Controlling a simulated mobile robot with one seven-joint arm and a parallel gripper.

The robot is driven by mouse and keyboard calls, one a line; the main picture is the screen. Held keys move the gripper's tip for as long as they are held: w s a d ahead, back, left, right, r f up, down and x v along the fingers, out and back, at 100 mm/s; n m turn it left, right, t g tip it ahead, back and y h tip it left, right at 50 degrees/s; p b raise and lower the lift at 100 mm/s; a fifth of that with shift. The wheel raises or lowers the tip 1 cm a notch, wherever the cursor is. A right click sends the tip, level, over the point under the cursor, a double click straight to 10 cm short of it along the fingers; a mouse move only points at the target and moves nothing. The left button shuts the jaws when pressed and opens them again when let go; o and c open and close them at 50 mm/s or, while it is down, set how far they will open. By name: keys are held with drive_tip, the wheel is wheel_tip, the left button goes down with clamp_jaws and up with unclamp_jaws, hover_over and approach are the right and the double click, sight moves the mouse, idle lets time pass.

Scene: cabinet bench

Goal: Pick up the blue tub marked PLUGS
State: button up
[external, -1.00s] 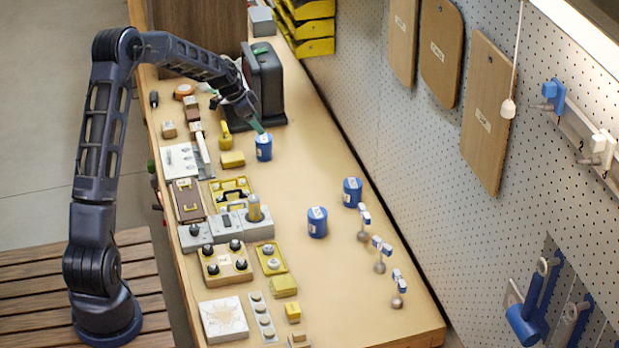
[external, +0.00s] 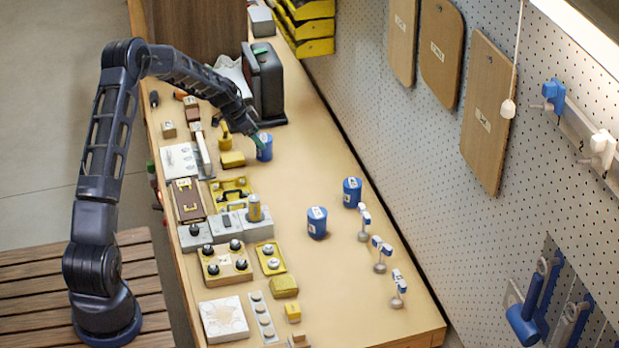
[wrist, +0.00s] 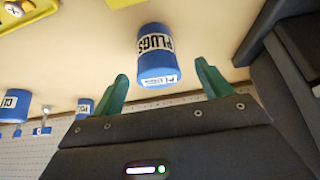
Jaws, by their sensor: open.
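The blue tub marked PLUGS (wrist: 156,58) shows in the wrist view, its white label readable, just beyond and between my fingertips. In the external view the tub (external: 264,149) stands on the bench beside the dark machine. My gripper (wrist: 161,88) is open, with green fingers spread on either side of the tub's near end and nothing held. In the external view my gripper (external: 256,138) is at the tub's upper left, partly in front of it. I cannot tell whether a finger touches the tub.
Two other blue tubs stand further along the bench, one in the middle (external: 317,223) and one near the pegboard (external: 352,192). A black machine (external: 266,85) stands close behind the tub. A yellow block (external: 232,159) lies to its left. The bench to its right is clear.

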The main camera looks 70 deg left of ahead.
drive_tip(key=x, duration=0.4)
drive_tip(key=shift+w+d+f, duration=0.15)
drive_tip(key=shift+w+d, duration=0.05)
drive_tip(key=shift+w, duration=0.1)
drive_tip(key=shift+c, duration=0.3)
drive_tip(key=c, duration=1)
drive_tip(key=shift+c, duration=0.2)
